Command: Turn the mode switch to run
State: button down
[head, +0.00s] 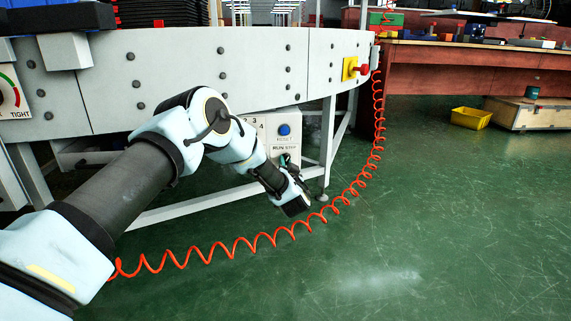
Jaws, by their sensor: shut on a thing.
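The control box (270,126) hangs under the curved conveyor and carries a blue reset button (284,130). Below the button is a label reading RUN and STEP. The mode switch (286,157) is just under that label, small and dark, and mostly hidden by my gripper. My gripper (285,163) is at the switch, with its fingers shut on it. The fingertips are too small to see clearly, and I cannot tell which way the switch points.
A red emergency button (364,69) is on the conveyor side. A yellow bin (470,118) stands far right. The green floor is open at right.

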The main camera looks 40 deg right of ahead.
dwell(0.3)
jog(key=n+p, duration=0.2)
jog(key=n, duration=0.9)
jog(key=shift+n, duration=0.6)
jog(key=c, duration=0.8)
grip_release()
jog(key=shift+o, duration=0.2)
jog(key=shift+s+p, duration=0.1)
jog(key=shift+p, duration=0.2)
